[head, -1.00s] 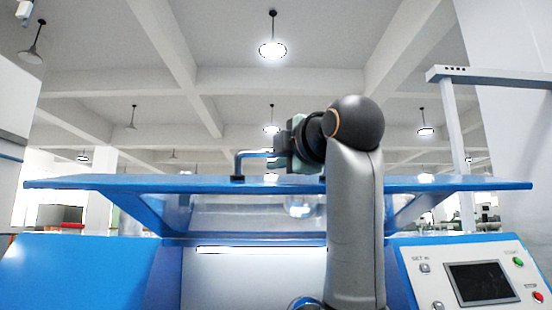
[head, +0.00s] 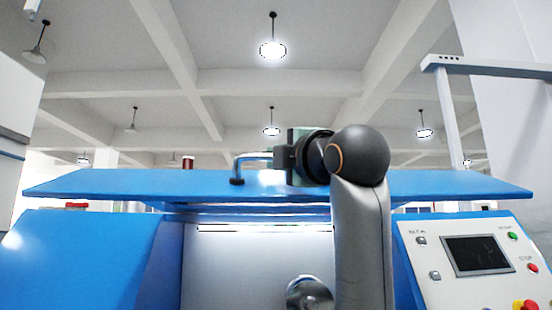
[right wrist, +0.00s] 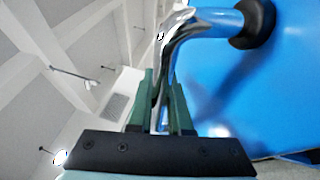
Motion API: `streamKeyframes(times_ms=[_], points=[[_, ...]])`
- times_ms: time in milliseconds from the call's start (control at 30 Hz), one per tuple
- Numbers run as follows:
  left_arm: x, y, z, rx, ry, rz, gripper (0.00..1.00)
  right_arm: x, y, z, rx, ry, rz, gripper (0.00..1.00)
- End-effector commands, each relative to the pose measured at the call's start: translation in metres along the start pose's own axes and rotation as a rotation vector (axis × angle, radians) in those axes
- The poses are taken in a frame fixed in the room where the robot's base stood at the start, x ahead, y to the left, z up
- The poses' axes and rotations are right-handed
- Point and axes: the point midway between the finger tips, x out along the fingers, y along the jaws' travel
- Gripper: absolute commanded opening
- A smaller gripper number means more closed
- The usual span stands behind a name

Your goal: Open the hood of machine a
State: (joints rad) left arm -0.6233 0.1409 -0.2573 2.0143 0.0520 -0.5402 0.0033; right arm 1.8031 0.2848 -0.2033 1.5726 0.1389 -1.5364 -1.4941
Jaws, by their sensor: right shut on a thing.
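The hood of the machine is a wide blue panel (head: 130,184) above the machine body in the head view, with its upper face showing. Only a narrow gap shows between its front edge and the body. A chrome bar handle (head: 238,163) with a black foot stands on it. My right gripper (head: 279,157) is shut on this handle. In the right wrist view, the green fingers (right wrist: 165,98) close around the chrome bar (right wrist: 180,32), beside the blue hood surface (right wrist: 275,85). The handle's other end is hidden by my gripper and arm. My left gripper is not in view.
The blue machine body (head: 85,255) fills the lower part of the head view. A control panel with a dark screen (head: 477,254), buttons and a red knob (head: 528,306) is at the right. Above the hood is open space up to the ceiling lamps.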

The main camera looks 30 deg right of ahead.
Motion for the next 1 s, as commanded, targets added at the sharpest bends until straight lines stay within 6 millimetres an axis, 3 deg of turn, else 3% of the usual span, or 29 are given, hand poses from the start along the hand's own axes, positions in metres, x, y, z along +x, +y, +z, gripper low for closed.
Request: streamKeyframes(times_ms=[200, 233, 500, 833, 1000], points=[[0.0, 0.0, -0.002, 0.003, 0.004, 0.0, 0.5, 0.0, 0.0, 0.0, 0.0, 0.0, -0.002, 0.0], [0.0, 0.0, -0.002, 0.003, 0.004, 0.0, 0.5, 0.0, 0.0, 0.0, 0.0, 0.0, -0.001, 0.18], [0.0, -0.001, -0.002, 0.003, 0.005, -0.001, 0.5, 0.0, 0.0, 0.0, 0.0, 0.001, -0.001, 0.47], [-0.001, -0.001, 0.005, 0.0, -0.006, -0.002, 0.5, -0.001, 0.0, 0.0, 0.0, 0.001, -0.002, 0.47], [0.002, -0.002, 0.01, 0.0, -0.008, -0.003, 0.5, -0.02, -0.001, 0.0, -0.001, 0.0, 0.002, 0.47]])
